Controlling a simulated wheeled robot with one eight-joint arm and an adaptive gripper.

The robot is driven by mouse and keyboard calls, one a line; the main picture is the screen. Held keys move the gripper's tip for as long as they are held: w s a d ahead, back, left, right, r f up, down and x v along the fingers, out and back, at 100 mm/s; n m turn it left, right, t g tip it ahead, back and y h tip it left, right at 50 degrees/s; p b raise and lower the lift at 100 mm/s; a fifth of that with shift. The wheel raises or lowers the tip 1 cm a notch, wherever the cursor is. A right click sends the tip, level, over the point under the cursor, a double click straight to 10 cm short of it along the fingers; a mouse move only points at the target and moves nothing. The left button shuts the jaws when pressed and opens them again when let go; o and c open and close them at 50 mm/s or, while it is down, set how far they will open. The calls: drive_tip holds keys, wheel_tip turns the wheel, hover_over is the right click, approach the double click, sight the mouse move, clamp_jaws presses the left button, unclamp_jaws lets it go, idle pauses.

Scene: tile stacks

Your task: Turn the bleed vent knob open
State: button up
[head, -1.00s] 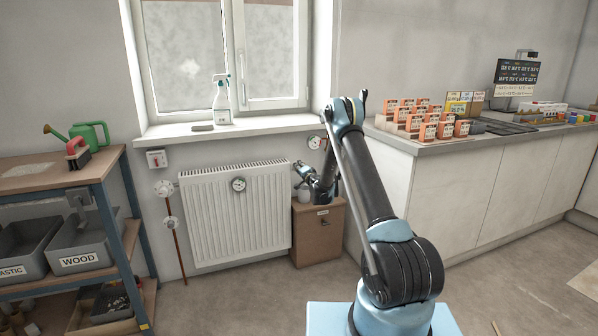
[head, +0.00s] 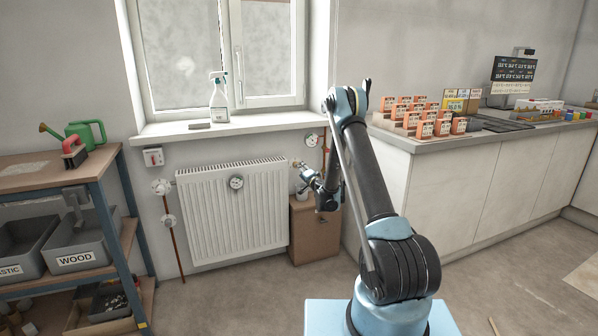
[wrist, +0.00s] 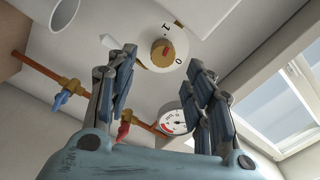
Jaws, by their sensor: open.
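The bleed vent knob (wrist: 163,52) is a small brass-coloured knob on a round white plate marked I and O in the wrist view. A red-brown mark shows on its face. My gripper (wrist: 161,58) is open and empty, with one finger to each side of the knob in that view. I cannot tell how far the fingertips are from it. In the head view my gripper (head: 301,167) is at the upper right corner of the white radiator (head: 235,212), and the knob is hard to make out there.
A pressure gauge (wrist: 174,122) is near my right finger. A copper pipe (wrist: 37,71) carries a blue valve handle (wrist: 60,101) and a red one (wrist: 123,132). A wooden cabinet (head: 318,238) stands right of the radiator, below my wrist. The window sill (head: 230,126) is above.

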drive_tip(key=shift+v, duration=1.95)
drive_tip(key=shift+r, duration=0.1)
drive_tip(key=s+r+n+g+y, duration=0.25)
drive_tip(key=s+r+n, duration=0.4)
drive_tip(key=r, duration=0.75)
drive_tip(key=s+d+r+n+g+h, duration=0.1)
drive_tip(key=s+r+g, duration=0.15)
drive_tip(key=s, duration=0.55)
drive_tip(key=s+d+r+g+h, duration=0.1)
drive_tip(key=s+d+r+g, duration=0.15)
drive_tip(key=s, duration=0.65)
drive_tip(key=s+d+f+g+h, duration=0.2)
drive_tip(key=s+d, duration=0.4)
drive_tip(key=s, duration=0.8)
drive_tip(key=s+d+f+g+h, duration=0.2)
drive_tip(key=s+d+f, duration=0.3)
drive_tip(key=s, duration=0.9)
drive_tip(key=s+d+f+n+g+h, duration=0.1)
drive_tip(key=s+d, duration=0.5)
drive_tip(key=s, duration=0.9)
wheel_tip(320, 180, down, 2)
drive_tip(key=g+h, duration=0.1)
drive_tip(key=h, duration=0.2)
drive_tip(key=shift+d+f+g, duration=0.15)
drive_tip(key=shift+d+g, duration=0.2)
drive_tip(key=shift+d, duration=0.05)
drive_tip(key=shift+w, duration=0.1)
